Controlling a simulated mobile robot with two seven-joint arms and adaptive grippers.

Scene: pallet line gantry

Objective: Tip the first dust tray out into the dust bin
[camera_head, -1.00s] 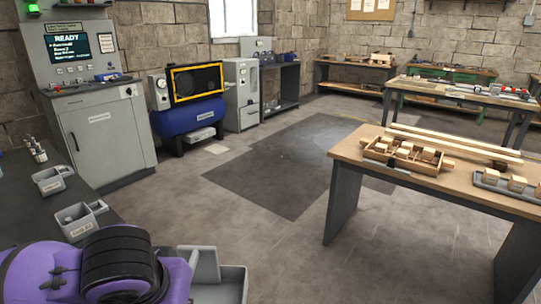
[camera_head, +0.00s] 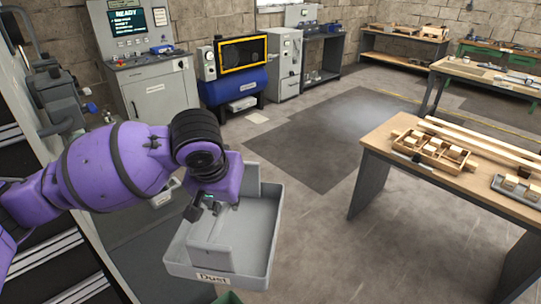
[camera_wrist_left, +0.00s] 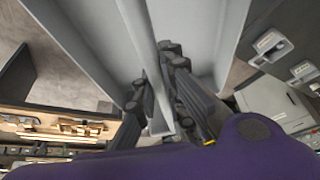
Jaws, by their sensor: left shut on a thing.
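The grey dust tray (camera_head: 262,240) has a label reading "Dust" on its near wall. It is in front of me in the head view, open side up, with no clear contents visible. My left gripper (camera_head: 205,206) is shut on the tray's upright grey middle part. In the left wrist view, the fingers (camera_wrist_left: 160,95) close on a thin grey wall of the tray (camera_wrist_left: 100,35). My right gripper is not in view. I cannot identify the dust bin; only a green edge (camera_head: 228,298) shows below the tray.
A wooden-topped table (camera_head: 400,180) with a wooden box of blocks stands at right. A grey cabinet (camera_head: 155,95) and a blue compressor (camera_head: 234,90) stand at the back. Small labelled trays (camera_wrist_left: 270,46) sit on the dark bench. The floor between is open.

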